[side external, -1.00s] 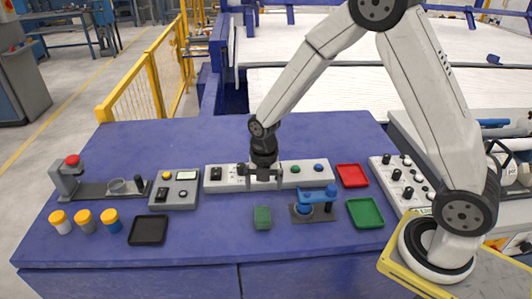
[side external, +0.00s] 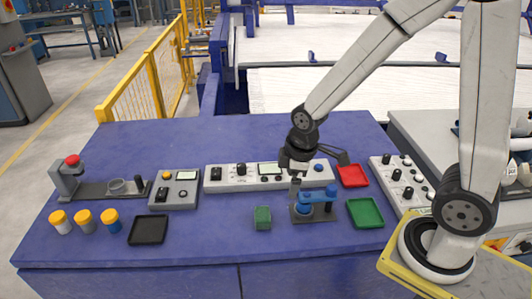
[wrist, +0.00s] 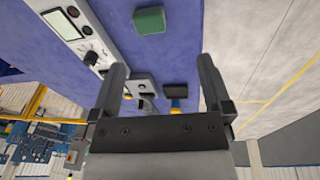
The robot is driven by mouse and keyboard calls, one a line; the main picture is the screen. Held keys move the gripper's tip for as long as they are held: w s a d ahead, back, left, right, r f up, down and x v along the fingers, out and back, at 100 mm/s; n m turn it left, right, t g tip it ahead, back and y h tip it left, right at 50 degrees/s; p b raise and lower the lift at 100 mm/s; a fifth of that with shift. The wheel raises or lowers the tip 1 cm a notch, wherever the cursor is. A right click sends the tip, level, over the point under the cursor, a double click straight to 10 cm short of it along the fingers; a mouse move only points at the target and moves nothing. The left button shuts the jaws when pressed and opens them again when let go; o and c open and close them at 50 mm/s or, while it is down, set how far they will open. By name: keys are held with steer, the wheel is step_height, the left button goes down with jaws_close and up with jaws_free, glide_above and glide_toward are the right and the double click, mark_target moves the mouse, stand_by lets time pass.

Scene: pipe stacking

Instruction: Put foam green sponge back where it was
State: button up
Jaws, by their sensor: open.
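The foam green sponge (side external: 262,217) sits upright on the blue table, left of the blue clamp-like fixture, in the side view. It also shows near the top of the wrist view (wrist: 149,20), beyond my fingertips. My gripper (side external: 320,172) is open and empty, tilted, above the area of the blue fixture and the right end of the long control panel. Its two fingers show apart in the wrist view (wrist: 164,75), with nothing between them. My gripper is apart from the sponge, to its upper right in the side view.
A blue fixture (side external: 315,203) stands just right of the sponge. A red tray (side external: 352,175) and a green tray (side external: 365,213) lie further right. A long control panel (side external: 235,178) runs behind. A black tray (side external: 148,231) lies left, with clear table between it and the sponge.

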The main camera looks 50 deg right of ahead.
steer(key=shift+s+d+r+m+t, duration=0.1)
steer(key=shift+s+r+m+t, duration=0.1)
steer(key=shift+s+m, duration=0.85)
steer(key=shift+s+r+m+t, duration=0.1)
steer(key=shift+s+r+m, duration=0.2)
steer(key=shift+m, duration=1.3)
steer(key=shift+s+d+r+m+t, duration=0.15)
steer(key=shift+s+m, duration=0.6)
steer(key=shift+m, duration=0.6)
steer(key=shift+a, duration=0.1)
